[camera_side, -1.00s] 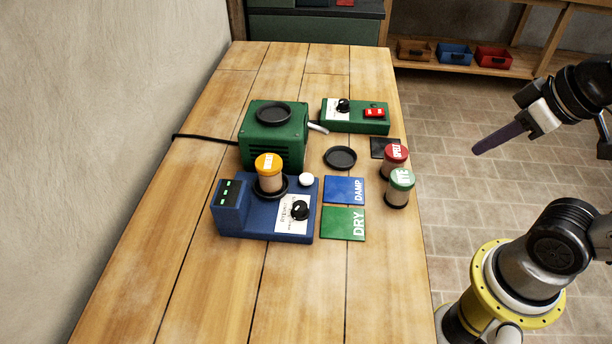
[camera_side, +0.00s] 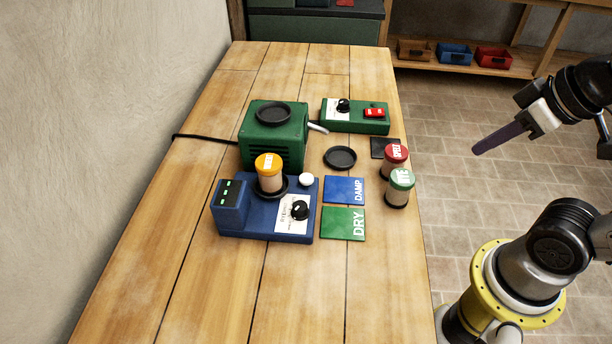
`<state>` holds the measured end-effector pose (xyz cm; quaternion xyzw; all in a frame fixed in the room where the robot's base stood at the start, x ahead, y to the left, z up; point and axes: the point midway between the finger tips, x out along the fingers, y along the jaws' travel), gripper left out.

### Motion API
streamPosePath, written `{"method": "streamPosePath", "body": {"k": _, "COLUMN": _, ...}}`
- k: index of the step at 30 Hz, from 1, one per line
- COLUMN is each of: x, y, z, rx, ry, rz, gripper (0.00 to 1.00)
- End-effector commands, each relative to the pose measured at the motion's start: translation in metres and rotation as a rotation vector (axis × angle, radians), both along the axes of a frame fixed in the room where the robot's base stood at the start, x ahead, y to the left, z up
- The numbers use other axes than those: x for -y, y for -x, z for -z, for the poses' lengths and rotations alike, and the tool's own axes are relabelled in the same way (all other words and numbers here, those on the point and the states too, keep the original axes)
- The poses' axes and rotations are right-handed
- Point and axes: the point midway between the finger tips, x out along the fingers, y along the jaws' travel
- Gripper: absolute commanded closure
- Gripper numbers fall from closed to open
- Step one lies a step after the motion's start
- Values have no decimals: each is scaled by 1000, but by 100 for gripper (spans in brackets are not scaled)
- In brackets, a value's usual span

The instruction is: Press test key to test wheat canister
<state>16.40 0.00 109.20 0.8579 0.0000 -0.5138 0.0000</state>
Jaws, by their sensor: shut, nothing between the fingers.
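The wheat canister (camera_side: 268,178) has a yellow-orange lid and stands upright in the dark round holder on the blue tester (camera_side: 262,222). The tester has a display block (camera_side: 230,205) with small green marks at its left end and a black dial (camera_side: 299,210) on a white label. A round white button (camera_side: 306,180), which looks like the test key, sits at the tester's back right corner. My gripper (camera_side: 476,151) is shut and empty. It is off to the right, past the table's edge, well apart from the tester.
The rye canister (camera_side: 399,190) and spelt canister (camera_side: 393,160) stand near the right edge. Blue DAMP (camera_side: 343,190) and green DRY (camera_side: 343,223) cards lie right of the tester. A green machine (camera_side: 262,145), green switch box (camera_side: 354,121) and black dish (camera_side: 340,157) are behind. The table front is clear.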

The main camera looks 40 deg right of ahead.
Motion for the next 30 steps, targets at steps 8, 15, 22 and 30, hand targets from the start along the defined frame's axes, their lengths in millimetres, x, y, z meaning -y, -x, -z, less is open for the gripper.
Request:
{"method": "streamPosePath", "body": {"k": 8, "x": 1, "y": -25, "z": -18, "rx": 131, "ry": -77, "rz": 130, "gripper": 100}}
{"method": "streamPosePath", "body": {"k": 15, "x": -13, "y": -117, "z": -52, "rx": 344, "ry": -283, "rz": 312, "gripper": 100}}
{"method": "streamPosePath", "body": {"k": 22, "x": -55, "y": -196, "z": -45, "rx": 396, "ry": -467, "rz": 364, "gripper": 100}}
{"method": "streamPosePath", "body": {"k": 30, "x": -117, "y": -248, "z": 7, "rx": 322, "ry": -559, "rz": 336, "gripper": 100}}
